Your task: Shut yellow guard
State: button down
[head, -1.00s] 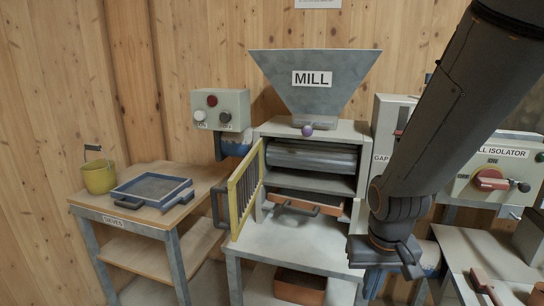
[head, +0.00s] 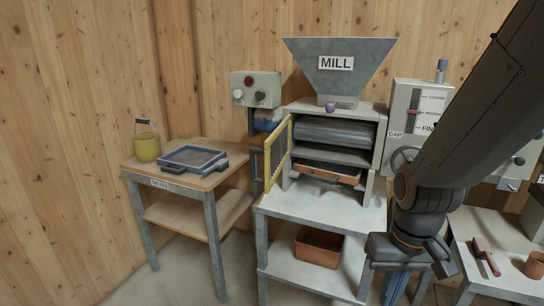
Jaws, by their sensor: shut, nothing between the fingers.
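The yellow guard (head: 278,157) is a yellow-framed panel with a dark mesh or barred middle. It stands open, swung out from the left side of the mill (head: 335,70) front. A dark handle (head: 256,168) is at its outer, left edge. The mill's roller (head: 335,132) shows uncovered in the opening. My gripper (head: 443,262) hangs low at the right, in front of the mill's right side. It is shut and empty, well apart from the guard.
The sieves table (head: 165,180) stands left, with a blue-framed sieve (head: 193,157) and a yellow bucket (head: 147,147). A control box (head: 255,89) is behind the guard. A gap lever panel (head: 415,110) and a bench with a brush (head: 486,256) are right. Floor shows between the tables.

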aim_at(269, 181)
jog(key=u, duration=1.9)
jog(key=i, duration=1.2)
jog(key=z, duration=2)
